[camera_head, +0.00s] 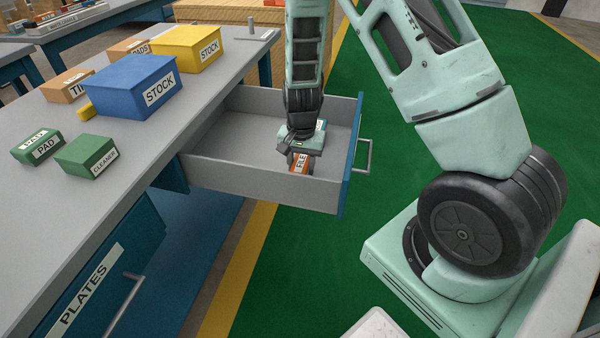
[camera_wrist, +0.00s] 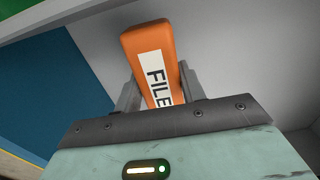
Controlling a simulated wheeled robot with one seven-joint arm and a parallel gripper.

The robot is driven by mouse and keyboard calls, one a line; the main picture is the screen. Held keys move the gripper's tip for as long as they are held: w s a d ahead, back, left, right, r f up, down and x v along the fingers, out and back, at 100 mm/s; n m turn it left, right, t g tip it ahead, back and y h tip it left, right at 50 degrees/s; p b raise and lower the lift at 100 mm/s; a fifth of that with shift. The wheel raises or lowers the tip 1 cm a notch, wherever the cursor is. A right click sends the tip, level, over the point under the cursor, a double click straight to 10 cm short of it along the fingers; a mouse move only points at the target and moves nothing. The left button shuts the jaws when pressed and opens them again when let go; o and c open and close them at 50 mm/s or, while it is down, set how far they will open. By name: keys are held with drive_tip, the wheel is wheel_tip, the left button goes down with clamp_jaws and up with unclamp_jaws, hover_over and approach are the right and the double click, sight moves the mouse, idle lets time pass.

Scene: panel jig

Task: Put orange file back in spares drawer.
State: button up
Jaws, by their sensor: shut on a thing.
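The orange file (camera_head: 299,163) is a small orange block with a white FILE label. My gripper (camera_head: 300,152) is shut on it, inside the open drawer (camera_head: 240,178). In the wrist view the file (camera_wrist: 148,52) stands between the two grey fingers of my gripper (camera_wrist: 158,88). The drawer has grey walls and a blue front; I cannot read a name on it. I cannot tell whether the file touches the drawer floor. The file's upper part is hidden by my gripper in the head view.
A closed PLATES drawer (camera_head: 100,275) is below.

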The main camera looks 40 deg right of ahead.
sight(301, 162)
drive_tip(key=shift+f, duration=1.5)
drive_tip(key=shift+f, duration=0.1)
drive_tip(key=shift+f+b, duration=0.1)
drive_tip(key=shift+b, duration=0.25)
drive_tip(key=o, duration=1)
drive_tip(key=shift+o, duration=0.2)
wheel_tip(301, 162, up, 12)
drive_tip(key=shift+r+p, duration=0.1)
drive_tip(key=shift+p, duration=1.1)
drive_tip(key=s+a+r+n+y, duration=0.1)
drive_tip(key=s+a+r+n, duration=0.4)
drive_tip(key=a, duration=0.4)
drive_tip(key=s+a+r+n+y, duration=0.1)
drive_tip(key=s+a+r+n, duration=0.35)
drive_tip(key=a, duration=0.55)
drive_tip(key=s+a+r+n, duration=0.2)
drive_tip(key=s+n, duration=0.2)
drive_tip(key=s, duration=0.3)
drive_tip(key=s+a+r+n+h, duration=0.1)
drive_tip(key=s+a+r+n, duration=0.1)
drive_tip(key=s, duration=0.5)
drive_tip(key=a+n, duration=0.1)
drive_tip(key=n, duration=0.1)
drive_tip(key=shift+s+r+n, duration=0.15)
drive_tip(key=shift+r+n, duration=0.1)
drive_tip(key=shift+n, duration=0.1)
